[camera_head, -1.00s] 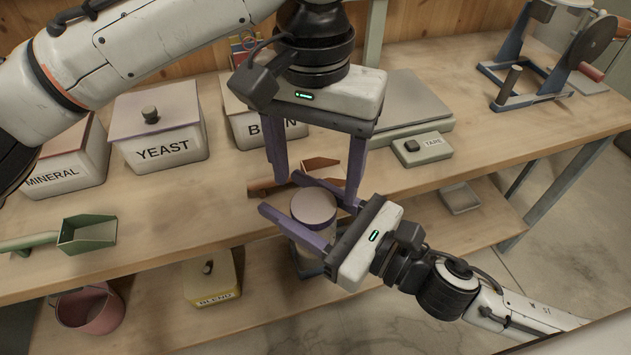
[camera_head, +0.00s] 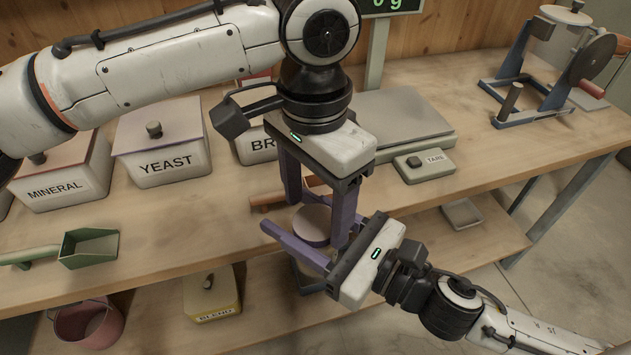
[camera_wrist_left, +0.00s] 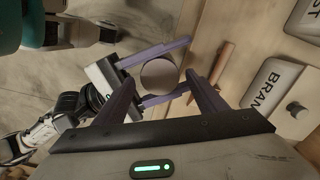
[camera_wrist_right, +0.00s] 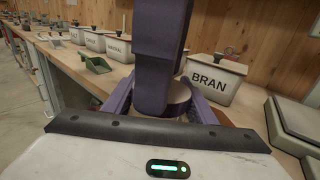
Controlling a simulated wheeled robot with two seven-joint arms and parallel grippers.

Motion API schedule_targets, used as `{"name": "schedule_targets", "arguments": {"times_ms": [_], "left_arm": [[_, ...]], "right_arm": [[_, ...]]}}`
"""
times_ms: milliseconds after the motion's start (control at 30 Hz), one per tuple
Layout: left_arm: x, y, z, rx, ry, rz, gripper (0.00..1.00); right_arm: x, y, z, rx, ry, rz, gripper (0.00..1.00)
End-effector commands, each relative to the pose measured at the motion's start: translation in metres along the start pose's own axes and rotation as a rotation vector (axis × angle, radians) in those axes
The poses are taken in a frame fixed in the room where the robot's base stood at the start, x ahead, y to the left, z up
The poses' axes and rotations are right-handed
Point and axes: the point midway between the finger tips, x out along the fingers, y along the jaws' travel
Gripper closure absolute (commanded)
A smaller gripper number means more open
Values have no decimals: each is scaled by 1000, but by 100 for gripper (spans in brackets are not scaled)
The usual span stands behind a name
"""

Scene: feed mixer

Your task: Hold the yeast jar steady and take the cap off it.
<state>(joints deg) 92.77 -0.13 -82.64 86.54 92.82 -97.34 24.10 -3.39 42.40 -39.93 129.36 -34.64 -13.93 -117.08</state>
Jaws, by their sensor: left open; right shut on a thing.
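The yeast jar shows mainly as its round, purplish-grey cap (camera_head: 312,225), seen from above; its body is largely hidden. The cap also shows in the left wrist view (camera_wrist_left: 158,74) and partly in the right wrist view (camera_wrist_right: 180,93). My right gripper (camera_head: 288,210) is shut on the jar, with one purple finger along each side just below the cap. My left gripper (camera_head: 316,222) is open and points down from above. Its fingers are on opposite sides of the cap, with gaps between them and the cap in the left wrist view.
The jar is at the front edge of the wooden bench (camera_head: 150,225). Behind are the YEAST bin (camera_head: 165,165), MINERAL bin (camera_head: 65,188) and partly hidden BRAN bin (camera_head: 255,150). A green scoop (camera_head: 90,248) lies left; a scale (camera_head: 405,125) stands right. A BLEND bin (camera_head: 210,295) is below.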

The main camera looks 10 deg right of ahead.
Motion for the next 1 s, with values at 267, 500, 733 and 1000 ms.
{"name": "schedule_targets", "arguments": {"times_ms": [267,500,733,1000], "left_arm": [[15,0,0,-1,1,-1,35],[15,0,0,-1,1,-1,43],[15,0,0,-1,1,-1,77],[15,0,0,-173,1,2,77]], "right_arm": [[0,0,0,0,-1,0,100],[0,0,0,0,-1,0,100],[0,0,0,0,-1,0,100],[0,0,0,0,-1,0,100]]}}
